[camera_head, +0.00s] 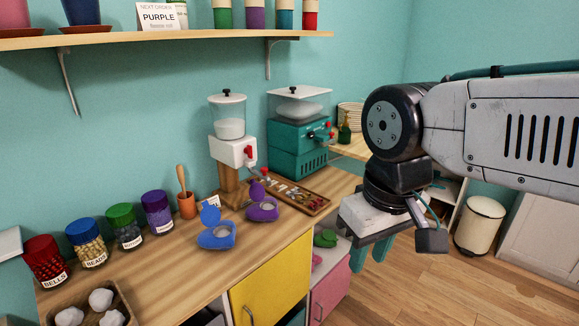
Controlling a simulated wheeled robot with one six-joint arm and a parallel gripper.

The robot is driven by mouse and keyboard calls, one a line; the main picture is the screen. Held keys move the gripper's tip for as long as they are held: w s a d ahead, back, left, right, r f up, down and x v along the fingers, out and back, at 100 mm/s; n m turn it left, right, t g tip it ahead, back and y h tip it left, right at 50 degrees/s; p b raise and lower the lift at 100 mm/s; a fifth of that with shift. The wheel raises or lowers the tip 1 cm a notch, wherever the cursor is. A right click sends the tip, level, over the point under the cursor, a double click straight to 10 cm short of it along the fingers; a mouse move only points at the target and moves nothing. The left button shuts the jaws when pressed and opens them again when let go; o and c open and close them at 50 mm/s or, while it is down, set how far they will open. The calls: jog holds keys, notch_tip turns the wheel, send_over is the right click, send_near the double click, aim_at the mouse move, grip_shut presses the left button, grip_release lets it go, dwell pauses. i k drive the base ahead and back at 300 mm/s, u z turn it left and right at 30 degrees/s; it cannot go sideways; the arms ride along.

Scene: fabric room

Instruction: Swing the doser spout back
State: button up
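The doser (233,148) stands at the back of the wooden counter. It has a clear lidded jar with white filling, a white body with a red knob or lever at its right, and a wooden post below. I cannot clearly make out its spout at this size. My gripper (368,252) hangs at the right, well apart from the doser, in front of the counter's right end. Teal finger-like parts show below its pale block. I cannot tell how far apart they are. Nothing is visibly held.
A blue case (216,236) and a purple case (263,210) lie open below the doser. A teal machine (299,140) stands right of it, behind a wooden tool tray (291,194). Labelled jars line the left. A shelf (160,38) overhangs the counter.

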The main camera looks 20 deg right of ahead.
aim_at(263, 176)
jog(key=z, duration=0.1)
jog(key=i, duration=0.95)
jog(key=u, duration=1.2)
jog(key=k, duration=0.55)
jog(key=z, duration=1.5)
